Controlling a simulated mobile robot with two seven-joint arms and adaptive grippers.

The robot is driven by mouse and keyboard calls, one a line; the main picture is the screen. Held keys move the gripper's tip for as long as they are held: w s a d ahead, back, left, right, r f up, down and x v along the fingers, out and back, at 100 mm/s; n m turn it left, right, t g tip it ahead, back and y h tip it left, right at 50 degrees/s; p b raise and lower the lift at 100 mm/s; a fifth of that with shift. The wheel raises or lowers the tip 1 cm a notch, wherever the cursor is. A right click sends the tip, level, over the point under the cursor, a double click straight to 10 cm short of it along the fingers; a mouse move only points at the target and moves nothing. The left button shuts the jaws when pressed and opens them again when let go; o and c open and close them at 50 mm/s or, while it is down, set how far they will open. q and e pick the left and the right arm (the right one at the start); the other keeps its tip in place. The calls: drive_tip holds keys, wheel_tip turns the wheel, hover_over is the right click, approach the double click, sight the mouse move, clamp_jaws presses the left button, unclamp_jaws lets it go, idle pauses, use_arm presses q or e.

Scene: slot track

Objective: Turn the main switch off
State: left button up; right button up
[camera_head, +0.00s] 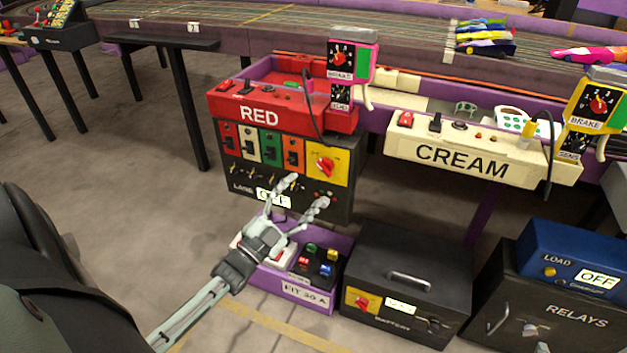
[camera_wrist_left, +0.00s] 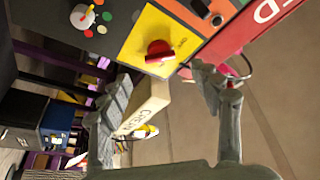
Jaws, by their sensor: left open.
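A red rotary switch (camera_head: 324,166) sits on a yellow plate at the right end of the black lane panel (camera_head: 240,185), under the red RED box (camera_head: 285,108). In the left wrist view the red switch (camera_wrist_left: 158,52) shows on its yellow plate just beyond the fingertips. My left gripper (camera_head: 306,193) is open and empty, in front of the panel and a little below the switch. No touch between them is clear. A white sign (camera_head: 273,196) on the panel seems to read OFF, partly hidden by a finger. Another red switch on yellow (camera_head: 362,302) is on the battery box (camera_head: 410,280). My right gripper is out of view.
The CREAM box (camera_head: 460,160) juts out to the right of the panel. Below the gripper is a purple pit tray (camera_head: 300,290) with coloured buttons. A blue LOAD box (camera_head: 575,262) showing OFF stands on the RELAYS cabinet (camera_head: 545,315). Open floor lies left of the panel.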

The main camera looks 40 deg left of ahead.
use_arm(q)
drive_tip(key=shift+v, duration=2.65)
